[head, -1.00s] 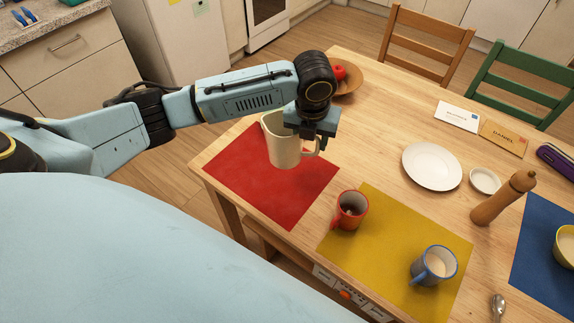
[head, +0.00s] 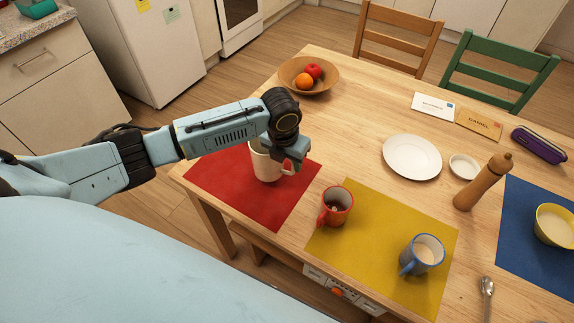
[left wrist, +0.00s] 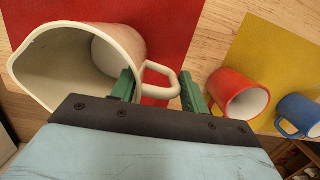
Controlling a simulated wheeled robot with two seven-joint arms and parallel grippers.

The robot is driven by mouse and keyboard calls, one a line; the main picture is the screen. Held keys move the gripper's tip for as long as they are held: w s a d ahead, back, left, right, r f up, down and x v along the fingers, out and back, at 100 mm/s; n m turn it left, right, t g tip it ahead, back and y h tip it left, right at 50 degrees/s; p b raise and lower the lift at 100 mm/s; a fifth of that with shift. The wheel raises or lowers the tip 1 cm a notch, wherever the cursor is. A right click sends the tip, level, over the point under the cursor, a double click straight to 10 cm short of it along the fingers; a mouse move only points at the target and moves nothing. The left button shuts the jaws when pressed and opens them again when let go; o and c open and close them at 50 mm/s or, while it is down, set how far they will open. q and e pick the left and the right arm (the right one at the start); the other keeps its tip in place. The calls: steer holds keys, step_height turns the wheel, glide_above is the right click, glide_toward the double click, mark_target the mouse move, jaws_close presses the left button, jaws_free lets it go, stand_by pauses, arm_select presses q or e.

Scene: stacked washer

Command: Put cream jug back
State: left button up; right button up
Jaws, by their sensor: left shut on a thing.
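The cream jug (head: 264,168) is upright over the upper part of the red mat (head: 262,205) in the head view. I cannot tell if its base touches the mat. My left gripper (head: 294,165) is at the jug's right side, shut on its handle. In the left wrist view the jug (left wrist: 60,62) has its wide mouth facing the camera, and its handle loop lies between the green fingers of the gripper (left wrist: 158,88). The gripper hides part of the jug in the head view. My right gripper is not in view.
A red mug (head: 336,207) and a blue-grey mug (head: 424,254) stand on the yellow mat (head: 375,235) to the right. A fruit bowl (head: 300,82) stands behind the jug. A white plate (head: 411,158) and a pepper mill (head: 482,182) are farther right.

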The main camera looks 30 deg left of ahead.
arm_select(q)
steer(key=shift+f, duration=1.2)
steer(key=shift+f, duration=0.1)
steer(key=o, duration=1.5)
steer(key=shift+c, duration=0.2)
step_height(320, 180, up, 12)
steer(key=s+p, duration=0.1)
steer(key=shift+s+p, duration=0.3)
steer(key=shift+s, duration=0.1)
